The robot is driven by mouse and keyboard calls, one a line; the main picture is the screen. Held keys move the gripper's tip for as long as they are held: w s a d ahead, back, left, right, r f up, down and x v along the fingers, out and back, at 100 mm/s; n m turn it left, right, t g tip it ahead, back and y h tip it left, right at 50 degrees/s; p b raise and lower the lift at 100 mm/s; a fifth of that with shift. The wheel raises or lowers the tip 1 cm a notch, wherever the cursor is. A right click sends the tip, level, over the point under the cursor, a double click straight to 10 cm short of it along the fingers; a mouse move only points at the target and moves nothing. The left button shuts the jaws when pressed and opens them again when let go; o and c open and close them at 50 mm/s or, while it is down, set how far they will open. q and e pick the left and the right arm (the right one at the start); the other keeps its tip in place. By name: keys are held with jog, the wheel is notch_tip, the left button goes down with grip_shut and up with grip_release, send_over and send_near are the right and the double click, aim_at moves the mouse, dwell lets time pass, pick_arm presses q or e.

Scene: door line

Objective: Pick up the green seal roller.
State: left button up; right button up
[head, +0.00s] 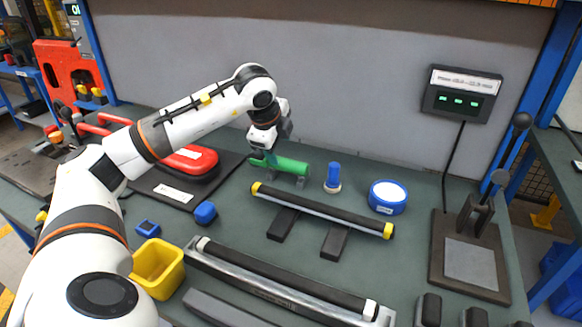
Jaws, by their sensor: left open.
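The green seal roller (289,165) lies near the back of the dark green bench, in front of the grey back panel, with a small dark support under its right end. My left arm reaches in from the left, and my left gripper (262,156) is at the roller's left end, pointing down. The gripper is open. Its fingers partly hide the roller's left part, and I cannot tell whether they touch it. My right gripper is not in the picture.
A black bar with yellow ends (320,210) lies on two feet in front of the roller. A blue-handled tool (333,176) and a blue round tin (387,197) stand to the right. A red clamp-like tool (190,160), a blue block (205,212) and a yellow bin (158,268) are left.

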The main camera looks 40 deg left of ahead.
aim_at(284, 161)
pick_arm(q)
jog(key=x, duration=0.6)
jog(key=p+x, duration=0.1)
jog(key=x, duration=0.1)
jog(key=shift+w+a+f, duration=0.1)
jog(key=shift+a+f, duration=0.1)
jog(key=shift+a, duration=0.1)
jog(key=c, duration=1.1)
jog(key=shift+r, duration=0.1)
jog(key=shift+c, duration=0.3)
notch_tip(284, 161, up, 10)
